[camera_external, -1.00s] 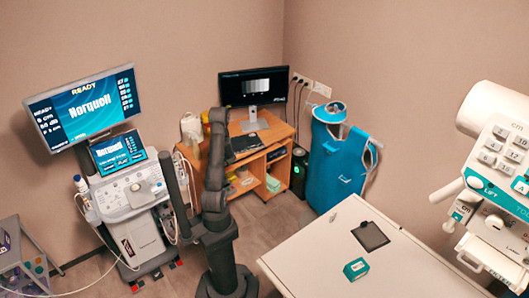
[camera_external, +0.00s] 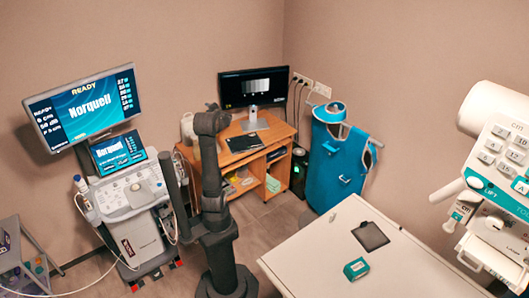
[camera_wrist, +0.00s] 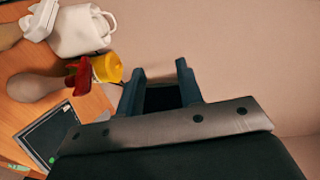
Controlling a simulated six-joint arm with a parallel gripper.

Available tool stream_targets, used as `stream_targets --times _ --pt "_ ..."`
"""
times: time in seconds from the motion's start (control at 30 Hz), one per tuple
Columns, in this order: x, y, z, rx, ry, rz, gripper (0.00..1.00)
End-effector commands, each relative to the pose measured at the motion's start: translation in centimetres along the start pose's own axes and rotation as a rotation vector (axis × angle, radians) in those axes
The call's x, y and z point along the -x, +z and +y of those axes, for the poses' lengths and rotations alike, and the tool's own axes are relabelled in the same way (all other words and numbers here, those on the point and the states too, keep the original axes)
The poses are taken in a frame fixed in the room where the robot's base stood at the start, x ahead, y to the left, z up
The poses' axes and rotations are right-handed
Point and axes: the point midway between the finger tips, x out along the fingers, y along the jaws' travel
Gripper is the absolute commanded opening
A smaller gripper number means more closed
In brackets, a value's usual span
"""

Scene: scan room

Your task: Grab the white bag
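In the external view a pale shape (camera_external: 187,127) at the desk's left end, partly hidden by my arm, may be the bag. My gripper is not clearly visible there.
A yellow container (camera_wrist: 107,68), a red item (camera_wrist: 80,76) and a beige rounded object (camera_wrist: 36,87) lie near the bag. A dark tablet (camera_wrist: 47,135) lies on the desk (camera_wrist: 90,105). A monitor (camera_external: 253,87) stands at the back. The wall is bare at the wrist view's right.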

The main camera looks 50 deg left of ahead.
Motion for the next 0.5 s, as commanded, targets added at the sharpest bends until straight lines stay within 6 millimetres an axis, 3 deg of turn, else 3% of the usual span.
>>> stream_targets --times 0.27,0.5 --pt "-2.3 -2.3 -1.0 0.246 0.011 0.083 0.34" --pt "-5.0 -5.0 -2.6 0.573 0.06 0.187 0.34"
